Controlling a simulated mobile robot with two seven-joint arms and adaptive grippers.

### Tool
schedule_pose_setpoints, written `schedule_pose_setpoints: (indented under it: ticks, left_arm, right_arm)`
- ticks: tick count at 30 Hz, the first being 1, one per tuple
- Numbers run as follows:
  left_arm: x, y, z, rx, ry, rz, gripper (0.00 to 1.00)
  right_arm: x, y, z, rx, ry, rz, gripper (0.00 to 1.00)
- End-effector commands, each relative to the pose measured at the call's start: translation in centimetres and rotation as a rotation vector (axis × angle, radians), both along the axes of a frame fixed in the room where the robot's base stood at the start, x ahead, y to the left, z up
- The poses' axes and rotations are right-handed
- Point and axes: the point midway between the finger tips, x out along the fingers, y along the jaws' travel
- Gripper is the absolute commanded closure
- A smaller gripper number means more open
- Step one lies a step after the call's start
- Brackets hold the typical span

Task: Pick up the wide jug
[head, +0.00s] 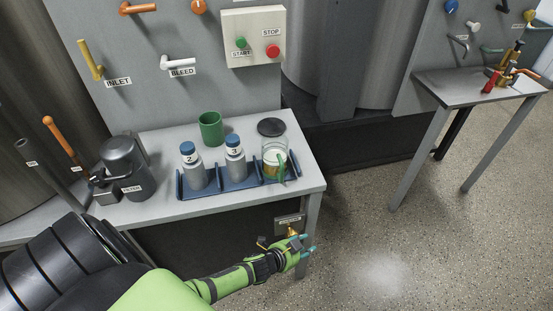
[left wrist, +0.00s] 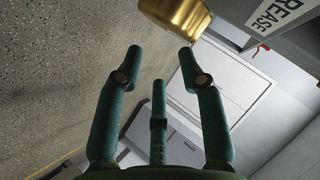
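A brass fitting (left wrist: 176,14) is just beyond the fingertips there. The jug does not show in the left wrist view. My right gripper is not in view.
The blue rack (head: 213,190) also holds bottles marked 2 (head: 195,172) and 3 (head: 235,160). A green cup (head: 211,128) and a dark disc (head: 271,127) are behind it. A grey lidded vessel (head: 125,165) stands left. Open floor (head: 400,240) lies to the right.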

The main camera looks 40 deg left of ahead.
Motion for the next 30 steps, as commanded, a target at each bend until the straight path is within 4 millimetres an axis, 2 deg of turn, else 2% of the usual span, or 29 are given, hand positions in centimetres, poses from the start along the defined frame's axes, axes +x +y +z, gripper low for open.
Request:
schedule_pose_setpoints:
  ticks: [1,3,5,6,8,9,10,13,15,16,17,20,21,24,27,30]
  left_arm:
    - [3.0,-1.2,4.1,0.034,-0.110,-0.081,0.61]
    - [5.8,-3.0,9.2,0.080,-0.246,-0.182,0.61]
    - [7.6,-4.7,13.4,0.121,-0.357,-0.263,0.61]
    - [8.5,-5.8,16.3,0.149,-0.432,-0.318,0.61]
    - [9.4,-7.8,20.7,0.203,-0.557,-0.419,0.61]
    - [9.9,-9.4,24.0,0.259,-0.661,-0.525,0.61]
    - [9.9,-10.7,26.1,0.315,-0.744,-0.629,0.61]
    - [8.3,-13.9,29.8,0.502,-0.949,-0.991,0.61]
    - [6.4,-14.7,30.8,0.656,-1.048,-1.273,0.61]
    - [5.6,-14.5,30.7,0.730,-1.074,-1.401,0.61]
    - [4.8,-13.9,30.5,0.804,-1.085,-1.533,0.61]
    - [3.0,-8.9,29.0,1.061,-1.007,-1.970,0.61]
    - [2.7,-5.9,28.6,1.153,-0.927,-2.128,0.61]
    - [2.4,1.6,28.7,1.318,-0.669,-2.424,0.61]
    - [2.3,6.9,29.7,1.394,-0.448,-2.578,0.61]
    - [2.1,9.8,30.6,1.423,-0.309,-2.649,0.61]
  right_arm:
    - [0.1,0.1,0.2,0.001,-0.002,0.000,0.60]
    - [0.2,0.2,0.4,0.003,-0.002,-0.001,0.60]
    - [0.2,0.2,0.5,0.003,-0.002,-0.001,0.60]
    - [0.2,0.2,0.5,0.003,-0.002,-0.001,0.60]
    - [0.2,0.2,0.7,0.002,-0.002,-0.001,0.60]
    - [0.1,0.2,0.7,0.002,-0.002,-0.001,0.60]
    - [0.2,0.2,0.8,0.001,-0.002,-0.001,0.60]
    - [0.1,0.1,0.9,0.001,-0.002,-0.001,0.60]
    - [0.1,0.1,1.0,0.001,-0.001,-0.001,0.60]
    - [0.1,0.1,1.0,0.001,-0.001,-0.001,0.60]
    - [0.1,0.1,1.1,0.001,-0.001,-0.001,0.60]
    - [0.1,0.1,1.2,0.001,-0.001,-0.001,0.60]
    - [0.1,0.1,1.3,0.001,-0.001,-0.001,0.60]
    - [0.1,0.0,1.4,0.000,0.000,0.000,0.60]
    - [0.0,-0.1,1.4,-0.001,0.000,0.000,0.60]
    - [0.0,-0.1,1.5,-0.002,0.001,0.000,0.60]
